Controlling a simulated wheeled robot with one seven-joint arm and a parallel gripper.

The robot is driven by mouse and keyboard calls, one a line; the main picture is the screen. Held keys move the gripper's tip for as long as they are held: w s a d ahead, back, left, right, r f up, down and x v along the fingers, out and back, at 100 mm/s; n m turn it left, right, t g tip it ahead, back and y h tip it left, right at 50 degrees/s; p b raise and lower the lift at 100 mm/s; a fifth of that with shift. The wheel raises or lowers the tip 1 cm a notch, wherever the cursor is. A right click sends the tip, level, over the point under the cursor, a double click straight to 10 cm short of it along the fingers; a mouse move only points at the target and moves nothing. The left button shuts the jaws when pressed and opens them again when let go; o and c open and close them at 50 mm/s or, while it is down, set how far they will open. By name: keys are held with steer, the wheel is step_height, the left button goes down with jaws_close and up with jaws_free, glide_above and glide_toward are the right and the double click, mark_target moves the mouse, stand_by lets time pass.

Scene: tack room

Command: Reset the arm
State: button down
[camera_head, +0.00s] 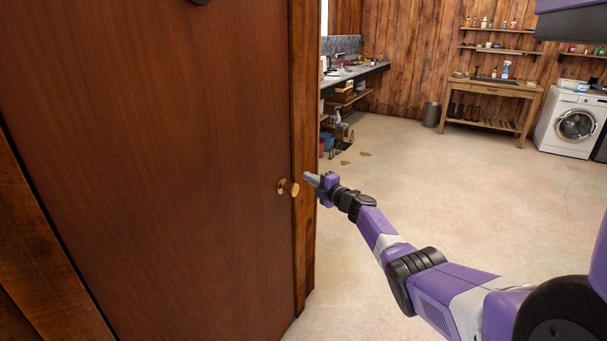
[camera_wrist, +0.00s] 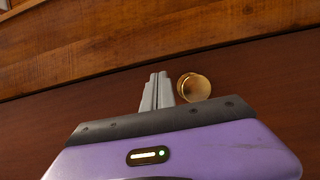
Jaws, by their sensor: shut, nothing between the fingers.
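My arm (camera_head: 383,237) is purple, grey and black and reaches from the lower right toward a brown wooden door (camera_head: 150,160). My gripper (camera_head: 308,178) is at its end, close to the round brass door knob (camera_head: 292,188). In the wrist view my gripper (camera_wrist: 157,78) shows its two grey fingers together with nothing between them. The knob (camera_wrist: 193,87) is just right of the fingertips there, outside the fingers. I cannot tell whether they touch.
The door's wooden edge (camera_head: 304,130) stands left of my arm. Pale floor (camera_head: 470,200) lies open to the right. At the back are a wooden table (camera_head: 492,88), a washing machine (camera_head: 571,120), a dark bin (camera_head: 432,114) and a left counter (camera_head: 352,75).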

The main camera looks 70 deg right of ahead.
steer(key=s+p, duration=0.1)
steer(key=s, duration=0.5)
steer(key=shift+s+a, duration=0.15)
steer(key=shift+a, duration=0.25)
steer(key=shift+f, duration=0.1)
